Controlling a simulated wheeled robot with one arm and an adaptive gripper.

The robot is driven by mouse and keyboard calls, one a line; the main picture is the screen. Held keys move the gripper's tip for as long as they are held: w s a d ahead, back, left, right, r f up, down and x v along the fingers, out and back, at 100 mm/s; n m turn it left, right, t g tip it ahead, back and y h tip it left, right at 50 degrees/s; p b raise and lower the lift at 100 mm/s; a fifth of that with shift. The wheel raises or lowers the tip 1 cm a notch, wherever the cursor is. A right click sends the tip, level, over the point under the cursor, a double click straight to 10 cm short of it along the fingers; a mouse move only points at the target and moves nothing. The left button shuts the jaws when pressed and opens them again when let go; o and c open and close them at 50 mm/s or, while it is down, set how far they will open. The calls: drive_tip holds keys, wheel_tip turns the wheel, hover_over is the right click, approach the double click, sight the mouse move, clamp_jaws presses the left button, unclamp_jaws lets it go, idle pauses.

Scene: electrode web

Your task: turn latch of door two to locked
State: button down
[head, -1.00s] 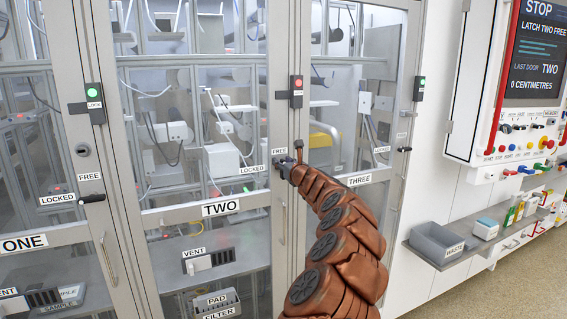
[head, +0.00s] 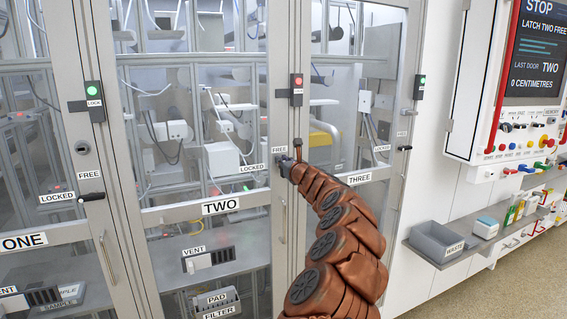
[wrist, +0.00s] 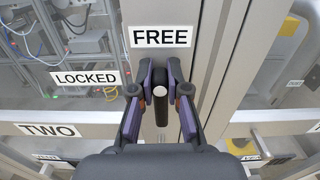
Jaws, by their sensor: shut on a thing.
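Door two (head: 190,214) has its TWO label across the middle rail and appears shut. Its black latch (wrist: 160,112) is on the door's right post, upright in the wrist view and in line with the FREE label (wrist: 160,37) above it. The LOCKED label (wrist: 86,78) is to the left of the latch. My gripper (wrist: 160,78) is shut on the latch, with one finger on each side. In the head view my gripper (head: 284,165) is at the post, and my arm hides most of the latch.
Door two's indicator (head: 296,82) glows red above the latch; door one's lock indicator (head: 93,88) is green. The screen (head: 535,45) reads "LATCH TWO FREE". Door three (head: 360,180) is to the right. A shelf with a waste bin (head: 437,243) is further right.

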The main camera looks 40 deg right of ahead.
sight(272, 166)
drive_tip(key=n+b, duration=0.3)
drive_tip(key=a+f+n+b, duration=0.1)
drive_tip(key=n+b, duration=0.2)
drive_tip(key=b, duration=0.1)
drive_tip(key=a+n+b, duration=0.1)
drive_tip(key=n+b, duration=0.2)
drive_tip(key=shift+w+f+n, duration=0.3)
drive_tip(key=shift+w+n, duration=0.05)
drive_tip(key=shift+n, duration=0.05)
drive_tip(key=n+b, duration=0.4)
drive_tip(key=f+n+b, duration=0.1)
drive_tip(key=b, duration=0.1)
drive_tip(key=shift+w+a+f+n, duration=0.1)
drive_tip(key=shift+a+n, duration=0.15)
drive_tip(key=shift+n, duration=0.15)
drive_tip(key=shift+n+b, duration=0.8)
drive_tip(key=shift+b, duration=0.15)
drive_tip(key=shift+n, duration=0.3)
drive_tip(key=c, duration=1.1)
unclamp_jaws()
drive_tip(key=shift+c, duration=0.2)
